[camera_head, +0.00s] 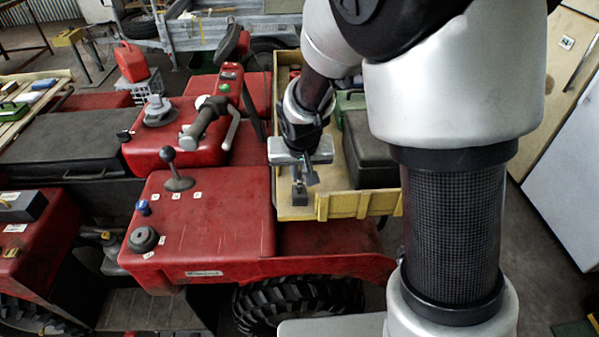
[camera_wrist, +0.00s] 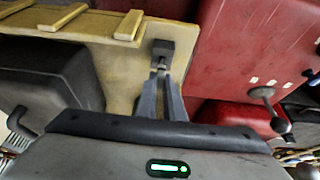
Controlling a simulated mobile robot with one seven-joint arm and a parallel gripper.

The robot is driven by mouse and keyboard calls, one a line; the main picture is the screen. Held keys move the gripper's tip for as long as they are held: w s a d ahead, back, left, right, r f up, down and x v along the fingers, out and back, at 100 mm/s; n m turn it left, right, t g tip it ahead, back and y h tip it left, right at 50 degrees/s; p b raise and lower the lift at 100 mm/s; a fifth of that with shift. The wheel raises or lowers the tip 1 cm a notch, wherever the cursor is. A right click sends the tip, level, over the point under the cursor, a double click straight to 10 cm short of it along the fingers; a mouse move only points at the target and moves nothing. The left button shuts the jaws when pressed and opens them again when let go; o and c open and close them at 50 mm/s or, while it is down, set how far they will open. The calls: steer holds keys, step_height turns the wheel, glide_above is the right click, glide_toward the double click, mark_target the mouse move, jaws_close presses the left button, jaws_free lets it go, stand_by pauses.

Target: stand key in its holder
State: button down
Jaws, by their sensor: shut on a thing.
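My gripper (camera_head: 305,176) points down over the near left corner of the yellow tray. In the wrist view its two long fingers (camera_wrist: 161,76) come together at their tips on a small grey piece, the key (camera_wrist: 160,66). The key is mostly hidden between the fingertips. A small dark grey block, the holder (camera_head: 300,199), stands on the tray floor right under the fingertips. The holder also shows in the wrist view (camera_wrist: 163,48), just beyond the tips. The key's lower end meets or nearly meets the holder; I cannot tell if it is inside.
The yellow tray (camera_head: 345,205) has low slatted walls. A dark grey case (camera_head: 371,150) stands in it to the right of my gripper. The red quad body (camera_head: 215,215) with a black-knobbed lever (camera_head: 176,172) lies to the left. A white cabinet stands far right.

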steer(key=shift+f+b, duration=1)
steer(key=shift+f, duration=0.25)
steer(key=c, duration=1.8)
jaws_free()
steer(key=shift+r, duration=0.1)
steer(key=p+v, duration=0.2)
steer(key=v, duration=1.5)
steer(key=s+d+r+p, duration=0.3)
steer(key=s+d+r, duration=0.2)
steer(key=s+r, duration=0.1)
steer(key=s+d+r+t+p, duration=0.1)
steer(key=s+d+r+p, duration=0.2)
steer(key=s, duration=0.6)
step_height(320, 180, up, 3)
steer(key=shift+s+d+f, duration=0.1)
steer(key=shift+s+d, duration=0.15)
steer(key=shift+d, duration=0.8)
